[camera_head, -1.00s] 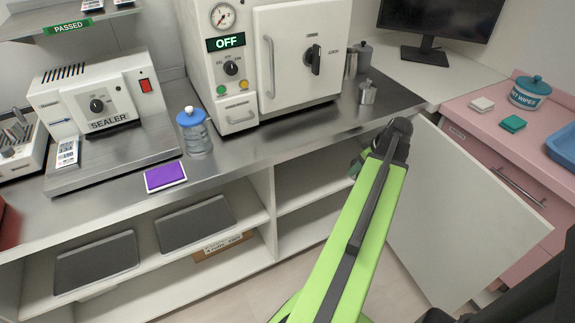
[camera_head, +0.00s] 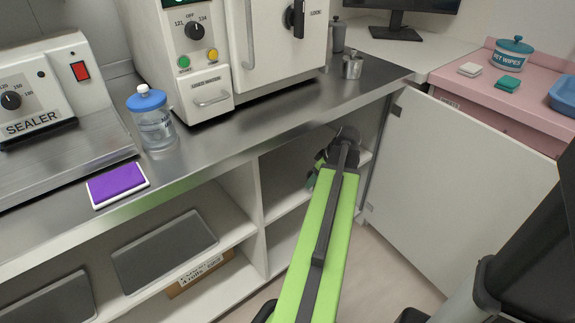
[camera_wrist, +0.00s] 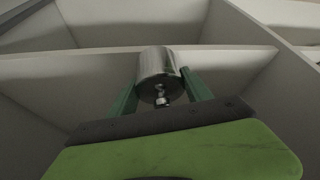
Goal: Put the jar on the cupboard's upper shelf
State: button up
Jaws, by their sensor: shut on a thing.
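In the wrist view, a shiny metal jar (camera_wrist: 157,66) with a small knob is between the green fingers of my gripper (camera_wrist: 160,82), which is shut on it. The jar overlaps the pale front edge of a shelf (camera_wrist: 230,57); I cannot tell whether it touches. In the head view my gripper (camera_head: 316,172) is at the opening of the cupboard's right bay, partly hidden by my arm, and the jar is hidden. The cupboard's upper shelf (camera_head: 282,201) shows there left of my arm.
The cupboard door (camera_head: 455,185) stands open at the right. The steel counter (camera_head: 235,140) overhangs the shelves. On it are a blue-lidded clear container (camera_head: 155,125), a purple pad (camera_head: 117,184) and a small metal pot (camera_head: 352,66). A divider (camera_head: 245,198) separates the bays.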

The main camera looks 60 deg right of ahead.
jog(key=w, duration=0.7)
jog(key=shift+w+d, duration=0.25)
jog(key=w, duration=0.3)
jog(key=shift+d, duration=0.2)
jog(key=shift+b+x, duration=0.85)
jog(key=shift+x, duration=0.05)
jog(key=shift+s+a+f, duration=0.1)
jog(key=shift+s+f, duration=0.05)
jog(key=shift+r, duration=0.2)
jog(key=shift+f, duration=0.25)
jog(key=o, duration=1.5)
jog(key=shift+r, duration=0.1)
jog(key=shift+o, duration=0.2)
